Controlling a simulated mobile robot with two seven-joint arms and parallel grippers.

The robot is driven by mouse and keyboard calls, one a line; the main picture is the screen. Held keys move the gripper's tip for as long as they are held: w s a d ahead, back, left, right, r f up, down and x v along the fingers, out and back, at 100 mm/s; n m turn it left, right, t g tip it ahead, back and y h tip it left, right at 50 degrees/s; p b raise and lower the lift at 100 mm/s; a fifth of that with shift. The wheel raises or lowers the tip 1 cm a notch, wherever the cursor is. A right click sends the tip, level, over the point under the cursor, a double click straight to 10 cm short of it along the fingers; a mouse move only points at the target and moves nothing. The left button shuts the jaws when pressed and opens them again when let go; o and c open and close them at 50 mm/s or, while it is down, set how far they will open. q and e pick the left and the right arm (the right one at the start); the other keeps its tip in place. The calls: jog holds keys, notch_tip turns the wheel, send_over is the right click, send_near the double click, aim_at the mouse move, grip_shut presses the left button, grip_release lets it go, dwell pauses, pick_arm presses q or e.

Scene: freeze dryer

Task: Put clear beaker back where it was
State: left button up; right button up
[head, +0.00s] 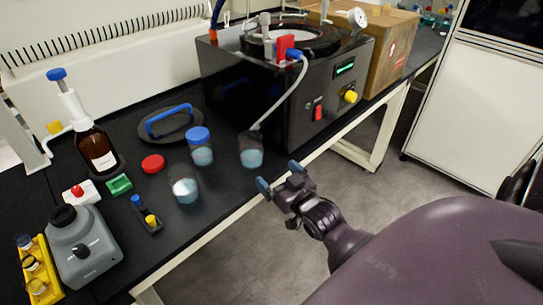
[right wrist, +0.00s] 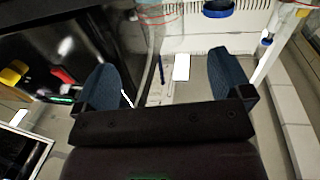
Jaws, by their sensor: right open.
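A clear beaker (head: 251,151) with bluish contents stands on the black bench in front of the freeze dryer (head: 330,90), with the grey hose (head: 285,105) coming down to its top. A second clear container (head: 185,188) with whitish contents stands further left, near the bench's front edge. A third clear jar (head: 202,155) has a blue lid. My right gripper (head: 281,182) is open and empty, off the bench's front edge, to the right of and below the beaker by the hose. Its two fingers stand wide apart in the right wrist view (right wrist: 163,85). My left gripper is not in view.
Left of the jars are a red cap (head: 153,163), a black lid with a blue handle (head: 169,123), a brown dispenser bottle (head: 96,150), a grey mixer (head: 82,247) and a yellow rack (head: 40,272). A cardboard box (head: 392,50) stands behind the dryer. The floor ahead is clear.

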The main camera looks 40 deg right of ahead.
jog(key=s+a+f+n+g+y, duration=0.1)
jog(key=s+a+f+g, duration=0.2)
jog(key=s+f, duration=0.4)
jog(key=s+a+f+n+g, duration=0.1)
jog(key=s+a+f+g, duration=0.3)
jog(key=s, duration=0.7)
notch_tip(320, 180, down, 3)
jog(key=shift+s+a+f+y, duration=0.1)
jog(key=shift+s+a+y, duration=0.25)
jog(key=shift+a, duration=0.9)
jog(key=shift+w, duration=0.1)
jog(key=shift+d+r+p, duration=0.15)
jog(key=shift+r+p, duration=0.6)
jog(key=shift+p, duration=0.35)
jog(key=shift+r, duration=0.2)
